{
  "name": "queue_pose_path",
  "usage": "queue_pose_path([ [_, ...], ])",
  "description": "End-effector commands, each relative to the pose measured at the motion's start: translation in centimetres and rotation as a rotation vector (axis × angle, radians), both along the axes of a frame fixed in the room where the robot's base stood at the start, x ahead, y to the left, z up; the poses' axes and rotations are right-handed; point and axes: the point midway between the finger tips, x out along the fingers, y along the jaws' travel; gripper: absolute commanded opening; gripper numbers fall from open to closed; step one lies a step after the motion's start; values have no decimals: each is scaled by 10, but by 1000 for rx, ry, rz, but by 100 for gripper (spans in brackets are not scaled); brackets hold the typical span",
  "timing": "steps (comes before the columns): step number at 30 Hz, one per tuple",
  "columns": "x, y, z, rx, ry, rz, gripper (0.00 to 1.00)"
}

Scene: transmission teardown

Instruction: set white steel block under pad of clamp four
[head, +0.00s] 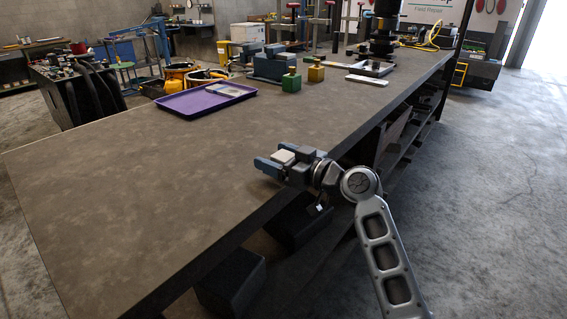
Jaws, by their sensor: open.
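My gripper (268,160) is over the front edge of the bench, its blue fingers pointing left and apart. A pale, white-topped block shape (283,155) shows between or just behind the fingers. I cannot tell whether it is the white steel block or whether it touches them. Upright clamps with red parts (331,24) stand at the far end of the bench. Which one is clamp four, and its pad, cannot be made out.
The dark bench top (130,185) is clear at the near left. A purple tray (205,98), a green block (291,82), a yellow block (316,73) and a grey-blue vise (270,66) stand farther back. A dark machine column (382,40) rises behind.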

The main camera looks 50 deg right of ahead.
Motion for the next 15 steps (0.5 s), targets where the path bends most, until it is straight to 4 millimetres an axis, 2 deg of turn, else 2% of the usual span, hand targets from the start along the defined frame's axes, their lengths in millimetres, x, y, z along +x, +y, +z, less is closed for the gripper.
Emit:
queue_pose_path([
  [2,0,0,0,0,0,0,75],
  [15,-1,0,0,1,0,0,33],
])
